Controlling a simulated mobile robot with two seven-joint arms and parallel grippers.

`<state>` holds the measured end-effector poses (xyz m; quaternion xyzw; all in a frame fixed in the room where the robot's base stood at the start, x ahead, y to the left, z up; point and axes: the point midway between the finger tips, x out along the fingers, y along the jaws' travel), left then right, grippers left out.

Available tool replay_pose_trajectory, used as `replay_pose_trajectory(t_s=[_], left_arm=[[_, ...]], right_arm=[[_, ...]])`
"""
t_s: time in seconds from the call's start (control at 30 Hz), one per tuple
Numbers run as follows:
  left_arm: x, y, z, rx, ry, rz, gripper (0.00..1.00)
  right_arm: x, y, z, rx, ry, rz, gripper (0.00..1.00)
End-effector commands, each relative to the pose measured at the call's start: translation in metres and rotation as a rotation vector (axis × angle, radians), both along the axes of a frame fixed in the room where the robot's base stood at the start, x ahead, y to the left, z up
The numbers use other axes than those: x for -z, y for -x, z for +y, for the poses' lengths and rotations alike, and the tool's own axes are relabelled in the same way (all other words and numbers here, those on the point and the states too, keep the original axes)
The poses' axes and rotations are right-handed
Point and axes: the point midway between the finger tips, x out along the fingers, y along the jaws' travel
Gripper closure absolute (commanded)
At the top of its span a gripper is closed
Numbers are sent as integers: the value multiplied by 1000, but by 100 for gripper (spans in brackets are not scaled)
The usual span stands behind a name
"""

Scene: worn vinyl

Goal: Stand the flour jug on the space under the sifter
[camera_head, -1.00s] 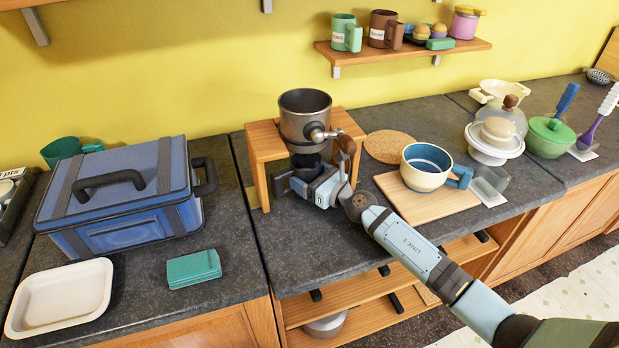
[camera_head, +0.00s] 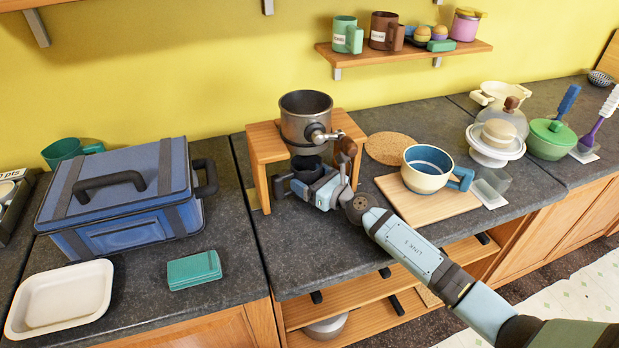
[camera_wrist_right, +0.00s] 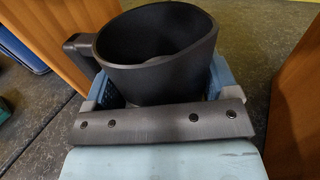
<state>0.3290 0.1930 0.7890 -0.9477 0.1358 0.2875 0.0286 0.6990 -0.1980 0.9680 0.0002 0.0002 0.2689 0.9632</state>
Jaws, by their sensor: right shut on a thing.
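The sifter (camera_head: 305,117) is a grey metal cup with a side crank, set in the top of a wooden stand (camera_head: 262,137). The flour jug (camera_head: 306,163) is dark grey and sits under the sifter, between the stand's legs. In the right wrist view the jug (camera_wrist_right: 155,50) shows its open, empty-looking mouth, with its handle to the left. My right gripper (camera_head: 300,183) is shut on the jug from the front, a finger on each side. The jug's base is hidden, so I cannot tell if it touches the counter. My left gripper is not in view.
A cork mat (camera_head: 390,147), a wooden board (camera_head: 455,205) and a cream-and-blue mug (camera_head: 426,168) are right of the stand. A blue cooler box (camera_head: 125,195) stands left. The stand's legs (camera_wrist_right: 48,30) flank the jug closely.

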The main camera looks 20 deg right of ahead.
Motion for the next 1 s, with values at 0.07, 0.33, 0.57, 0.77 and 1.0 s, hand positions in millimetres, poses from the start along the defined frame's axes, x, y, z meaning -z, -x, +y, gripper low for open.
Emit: replay_pose_trajectory(t_s=[0.07,0.33,0.57,0.77,1.0], left_arm=[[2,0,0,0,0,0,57],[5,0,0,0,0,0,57],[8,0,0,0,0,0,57],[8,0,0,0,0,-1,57],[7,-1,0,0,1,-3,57]], right_arm=[[1,0,0,0,-1,-1,53],[4,0,0,0,-1,-1,53],[7,0,0,0,-1,-1,53],[8,0,0,0,-1,-1,0],[9,0,0,0,1,1,0]])
